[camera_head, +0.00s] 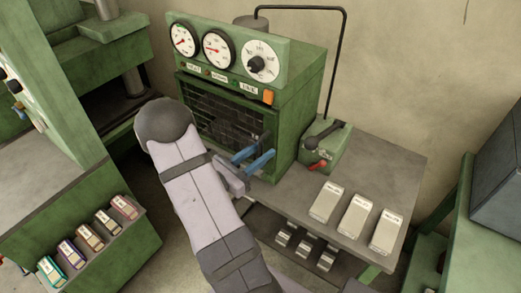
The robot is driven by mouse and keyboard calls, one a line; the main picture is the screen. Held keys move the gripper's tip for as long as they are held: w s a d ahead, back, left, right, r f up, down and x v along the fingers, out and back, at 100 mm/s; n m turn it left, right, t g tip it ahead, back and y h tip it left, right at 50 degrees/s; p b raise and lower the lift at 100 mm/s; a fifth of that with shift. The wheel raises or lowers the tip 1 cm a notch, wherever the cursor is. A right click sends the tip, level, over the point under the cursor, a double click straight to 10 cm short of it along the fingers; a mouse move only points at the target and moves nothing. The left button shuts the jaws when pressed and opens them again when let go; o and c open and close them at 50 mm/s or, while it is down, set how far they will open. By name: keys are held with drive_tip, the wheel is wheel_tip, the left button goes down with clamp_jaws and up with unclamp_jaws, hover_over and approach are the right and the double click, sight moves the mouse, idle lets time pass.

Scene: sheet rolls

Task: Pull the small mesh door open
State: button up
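The small mesh door (215,118) is a dark wire-grid panel on the front of a green cabinet (300,110), below the gauges. It looks closed, flush in its frame. My arm covers part of its left and lower area. My gripper (254,157) has two blue fingers, with a visible gap between them, at the lower right corner of the door. Dark parts near the door's right edge may be its handle, but they are too small to tell. I cannot tell whether the fingers touch the door.
Gauges (216,49) and a white dial (262,61) sit above the door. A green lever box (325,147) stands right of the cabinet. Several pale boxes (357,216) lie on the grey table (395,165). A green machine (60,90) stands at left.

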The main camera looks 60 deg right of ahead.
drive_tip(key=shift+d, duration=0.1)
clamp_jaws()
drive_tip(key=w+a+g+b, duration=0.1)
drive_tip(key=w+a, duration=0.8)
drive_tip(key=a, duration=0.5)
drive_tip(key=w+a+m+g+b, duration=0.1)
drive_tip(key=w+a, duration=0.8)
drive_tip(key=a, duration=0.5)
drive_tip(key=shift+w+m+y+b, duration=0.2)
drive_tip(key=shift+m+y+b, duration=0.1)
drive_tip(key=shift+b, duration=0.1)
